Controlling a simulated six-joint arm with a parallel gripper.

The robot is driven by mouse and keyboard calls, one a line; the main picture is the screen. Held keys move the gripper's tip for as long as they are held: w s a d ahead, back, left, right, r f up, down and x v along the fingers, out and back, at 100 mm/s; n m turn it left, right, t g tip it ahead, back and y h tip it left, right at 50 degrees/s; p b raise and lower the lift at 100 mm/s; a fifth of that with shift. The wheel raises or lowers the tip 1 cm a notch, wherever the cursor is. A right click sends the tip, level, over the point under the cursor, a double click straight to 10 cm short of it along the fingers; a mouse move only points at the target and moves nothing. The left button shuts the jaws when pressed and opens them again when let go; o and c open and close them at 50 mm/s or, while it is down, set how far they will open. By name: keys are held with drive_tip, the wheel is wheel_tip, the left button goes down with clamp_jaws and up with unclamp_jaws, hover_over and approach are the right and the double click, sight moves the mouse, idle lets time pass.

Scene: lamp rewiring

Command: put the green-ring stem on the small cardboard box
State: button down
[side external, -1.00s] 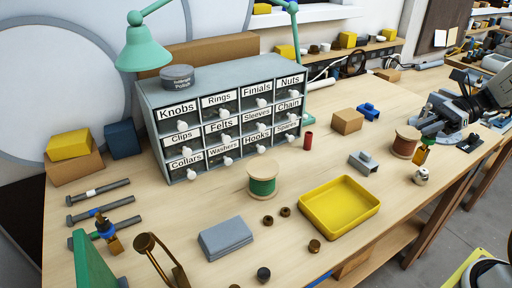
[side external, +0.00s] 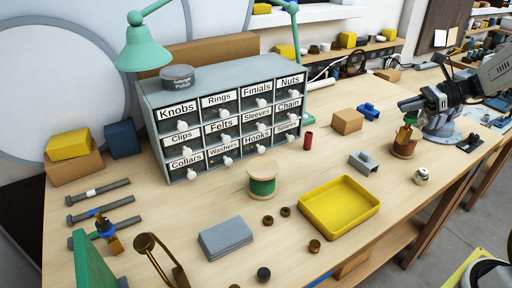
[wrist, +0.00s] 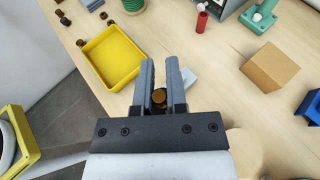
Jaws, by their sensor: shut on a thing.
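The green-ring stem (side external: 403,134), brass-coloured with a green band, is held upright in my gripper (side external: 410,115) at the right of the bench. It hangs in front of the copper-wire spool in the side view; I cannot tell the gap between them. In the wrist view its round brass end (wrist: 159,97) shows between the fingers of my gripper (wrist: 160,68), which are shut on it. The small cardboard box (side external: 347,121) stands to the left of the gripper, its top bare. In the wrist view the box (wrist: 271,67) is at the right, ahead of the fingers.
A blue part (side external: 368,111) lies close beside the box. The copper-wire spool (side external: 404,150), a grey channel piece (side external: 363,163) and a white knob (side external: 421,176) are near. A yellow tray (side external: 340,207) and green spool (side external: 262,180) stand further left.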

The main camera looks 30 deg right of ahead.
drive_tip(key=w+d+r+m+t+h, duration=0.1)
drive_tip(key=w+r+m+t+h, duration=0.15)
drive_tip(key=w, duration=0.35)
drive_tip(key=w+d+r+m+t+h, duration=0.2)
drive_tip(key=w+r+m, duration=0.1)
drive_tip(key=w+r, duration=0.15)
drive_tip(key=w+d+f, duration=0.2)
drive_tip(key=w+f, duration=0.2)
drive_tip(key=w, duration=0.3)
drive_tip(key=w+d+f+h, duration=0.1)
drive_tip(key=w+d+f, duration=0.1)
drive_tip(key=w+f, duration=0.2)
drive_tip(key=shift+w+d+f, duration=0.2)
drive_tip(key=shift+w+f, duration=0.05)
drive_tip(key=shift+w, duration=1.4)
drive_tip(key=shift+m, duration=0.25)
drive_tip(key=shift+w+d+f, duration=0.1)
drive_tip(key=shift+w+f, duration=0.05)
drive_tip(key=shift+f, duration=0.8)
drive_tip(key=shift+w+f, duration=0.1)
drive_tip(key=shift+f, duration=0.8)
drive_tip(key=shift+f, duration=0.1)
drive_tip(key=c, duration=0.7)
unclamp_jaws()
drive_tip(key=shift+f, duration=0.1)
drive_tip(key=shift+o, duration=0.2)
